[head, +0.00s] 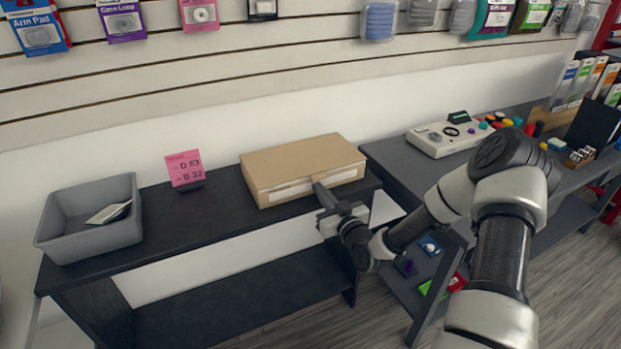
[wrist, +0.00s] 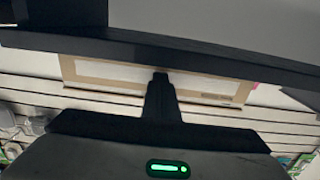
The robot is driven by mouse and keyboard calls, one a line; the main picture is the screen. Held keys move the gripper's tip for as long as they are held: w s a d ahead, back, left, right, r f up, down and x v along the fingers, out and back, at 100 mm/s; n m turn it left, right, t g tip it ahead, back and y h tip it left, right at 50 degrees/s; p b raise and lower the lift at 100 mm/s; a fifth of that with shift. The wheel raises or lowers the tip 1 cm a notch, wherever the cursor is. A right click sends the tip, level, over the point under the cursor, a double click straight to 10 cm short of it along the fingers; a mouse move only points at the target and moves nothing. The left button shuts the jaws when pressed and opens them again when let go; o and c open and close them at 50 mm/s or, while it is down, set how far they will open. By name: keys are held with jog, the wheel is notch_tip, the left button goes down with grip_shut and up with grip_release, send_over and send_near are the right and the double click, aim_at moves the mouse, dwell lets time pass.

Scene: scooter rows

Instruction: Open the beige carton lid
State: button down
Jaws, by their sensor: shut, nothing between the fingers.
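The beige carton (head: 303,160) sits on the right end of the dark shelf top in the head view. Its flat lid appears closed, and a white label strip runs along its front face. In the wrist view the carton (wrist: 100,70) shows its label side beyond my fingers. My gripper (head: 318,187) is shut and empty. Its fingertips are at the carton's front face, overlapping the label in the head view. I cannot tell whether they touch it. In the wrist view my gripper (wrist: 160,76) points toward the carton's front.
A grey bin (head: 90,220) holding a small item stands at the shelf's left end. A pink sign (head: 184,167) stands between bin and carton. At right, a dark table carries a beige button console (head: 447,137). Bare shelf top lies left of the carton.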

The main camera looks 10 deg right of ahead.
aim_at(321, 168)
jog(key=shift+r, duration=0.2)
jog(key=shift+r+p, duration=0.8)
jog(key=shift+r, duration=0.35)
jog(key=shift+w+r+p, duration=0.2)
jog(key=shift+r+p, duration=1.15)
jog(key=shift+r, duration=1.1)
jog(key=shift+w+a+r+p, duration=0.1)
jog(key=shift+w+r+p, duration=0.15)
jog(key=shift+r+p, duration=0.7)
jog(key=shift+w+a+r+p, duration=0.1)
jog(key=shift+w+r+p, duration=0.15)
jog(key=shift+r, duration=1.4)
